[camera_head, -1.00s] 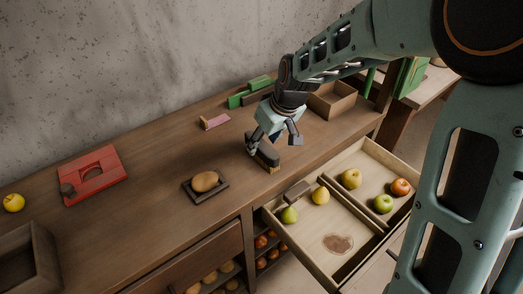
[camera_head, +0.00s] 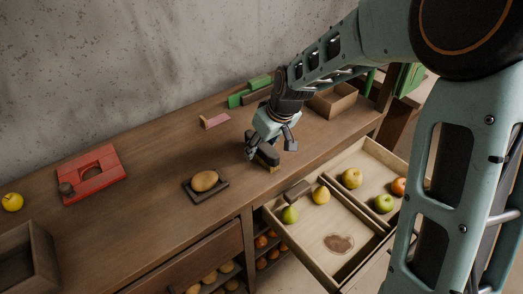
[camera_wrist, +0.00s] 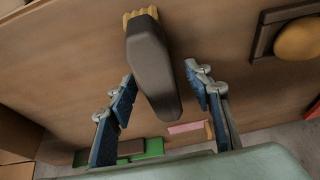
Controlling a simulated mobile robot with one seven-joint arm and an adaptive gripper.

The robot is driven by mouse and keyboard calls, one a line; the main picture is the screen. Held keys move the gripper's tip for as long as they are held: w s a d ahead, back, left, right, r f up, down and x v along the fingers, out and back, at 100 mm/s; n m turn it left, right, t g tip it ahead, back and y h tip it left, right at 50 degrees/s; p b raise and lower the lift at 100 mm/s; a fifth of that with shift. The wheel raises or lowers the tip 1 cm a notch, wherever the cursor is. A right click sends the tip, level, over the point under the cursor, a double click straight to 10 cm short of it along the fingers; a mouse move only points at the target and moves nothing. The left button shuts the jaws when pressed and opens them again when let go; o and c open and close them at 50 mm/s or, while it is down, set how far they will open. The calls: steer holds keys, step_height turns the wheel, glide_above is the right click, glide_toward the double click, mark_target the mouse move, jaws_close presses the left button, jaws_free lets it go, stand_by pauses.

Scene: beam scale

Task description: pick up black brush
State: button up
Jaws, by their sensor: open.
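The black brush (camera_head: 268,157) lies on the wooden counter with its yellow bristles toward the front edge. In the wrist view the brush (camera_wrist: 150,65) shows its dark rounded body, with the yellow bristles at the top. My gripper (camera_head: 269,148) is low over the counter at the brush. In the wrist view my gripper's (camera_wrist: 165,95) blue-padded fingers are open, one on each side of the brush, with a visible gap on both sides. The fingers do not appear to touch it.
A dark tray (camera_head: 222,191) with a brown oval thing (camera_head: 204,181) lies to the left. An open drawer (camera_head: 309,257) with several fruits is below, at the front. A pink block (camera_head: 214,121), green blocks (camera_head: 238,98) and a wooden box (camera_head: 332,100) stand behind.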

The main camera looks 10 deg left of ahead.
mark_target(262, 143)
jaws_close()
stand_by(0.4)
steer(key=shift+r+p, duration=0.45)
step_height(262, 143, up, 4)
steer(key=p, duration=0.2)
steer(key=shift+p, duration=0.4)
steer(key=s+d+r+p, duration=0.5)
steer(key=s+r+p, duration=0.3)
steer(key=s, duration=0.5)
steer(key=shift+r+p, duration=0.3)
steer(key=shift+p, duration=0.1)
